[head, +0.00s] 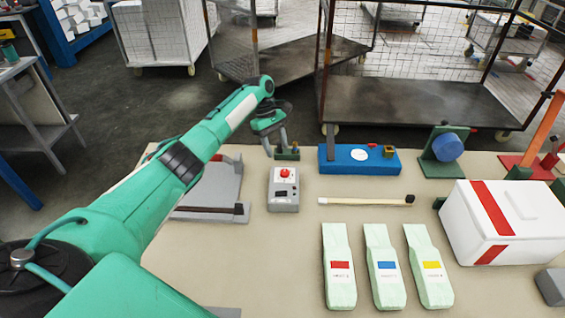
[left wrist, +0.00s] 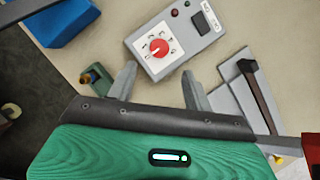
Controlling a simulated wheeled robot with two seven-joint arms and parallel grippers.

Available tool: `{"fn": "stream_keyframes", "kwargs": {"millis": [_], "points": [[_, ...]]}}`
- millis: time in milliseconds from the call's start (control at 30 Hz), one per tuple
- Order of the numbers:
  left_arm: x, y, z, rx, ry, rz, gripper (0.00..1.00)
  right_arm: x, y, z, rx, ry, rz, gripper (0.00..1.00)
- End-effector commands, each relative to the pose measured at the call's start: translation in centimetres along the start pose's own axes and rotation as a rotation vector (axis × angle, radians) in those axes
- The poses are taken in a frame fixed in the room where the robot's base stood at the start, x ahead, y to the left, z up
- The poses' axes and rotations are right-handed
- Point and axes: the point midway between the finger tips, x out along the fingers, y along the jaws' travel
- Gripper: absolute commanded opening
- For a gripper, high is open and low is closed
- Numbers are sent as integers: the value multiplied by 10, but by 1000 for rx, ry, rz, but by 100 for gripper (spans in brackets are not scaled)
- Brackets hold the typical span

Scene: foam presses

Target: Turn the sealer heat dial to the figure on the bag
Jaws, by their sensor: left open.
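A grey control box (head: 284,196) stands on the table with a red dial (head: 284,173) on it. In the left wrist view the red dial (left wrist: 158,48) has a white pointer mark and sits on a white scale whose figures are too small to read surely. My left gripper (head: 277,148) is open and empty, behind and above the box in the head view. In the left wrist view its fingertips (left wrist: 158,76) point at the box, apart from the dial. Three pale green bags, with red (head: 340,270), blue (head: 386,270) and yellow (head: 432,270) labels, lie in front; their figures are unreadable.
A grey plate with a dark bar (head: 222,211) lies left of the box. A blue block (head: 330,166), a brush-like stick (head: 366,200) and a white case with red bands (head: 468,225) are to the right. Wire carts stand beyond the table.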

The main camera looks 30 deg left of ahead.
Motion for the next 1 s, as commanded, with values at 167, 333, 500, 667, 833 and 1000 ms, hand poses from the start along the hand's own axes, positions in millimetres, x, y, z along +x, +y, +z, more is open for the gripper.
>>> {"fn": "stream_keyframes", "kwargs": {"millis": [167, 333, 500, 667, 833, 1000], "points": [[37, 0, 1, 0, -1, -3, 52, -14, 1, -7, 0, 8, 1, 36], [65, 0, 1, 0, -1, -2, 52, -20, -1, -14, 2, 17, -1, 36], [80, 0, 0, 0, -1, -1, 52, -22, -6, -16, 4, 18, -7, 36], [83, 0, 0, 1, 0, 1, 52, -22, -8, -16, 4, 19, -9, 36], [83, 0, 0, 1, 0, 0, 52, -22, -8, -15, 3, 18, -9, 36], [83, 0, 0, 1, 0, 0, 18, -22, -6, -13, 2, 16, -6, 36]]}}
